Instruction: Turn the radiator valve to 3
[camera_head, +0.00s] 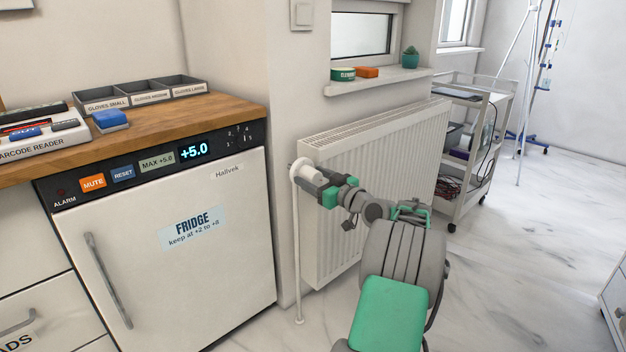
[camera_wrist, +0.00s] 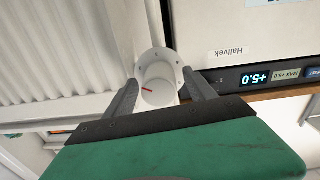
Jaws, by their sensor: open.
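The white radiator valve (camera_head: 302,171) sits at the upper left corner of the white radiator (camera_head: 372,180), on top of a thin vertical pipe. In the wrist view the valve knob (camera_wrist: 158,92) shows a red pointer mark on its face and small dark marks around its collar; I cannot read any numbers. My gripper (camera_head: 317,184) is at the valve. In the wrist view its two dark fingers (camera_wrist: 160,94) are open, one on each side of the knob. I cannot tell whether either finger touches it.
A fridge (camera_head: 170,235) stands close to the left of the valve, under a wooden counter (camera_head: 150,128). A window sill (camera_head: 375,83) with small items is above the radiator. A wire-laden trolley (camera_head: 470,145) stands to the right. The floor on the right is mostly clear.

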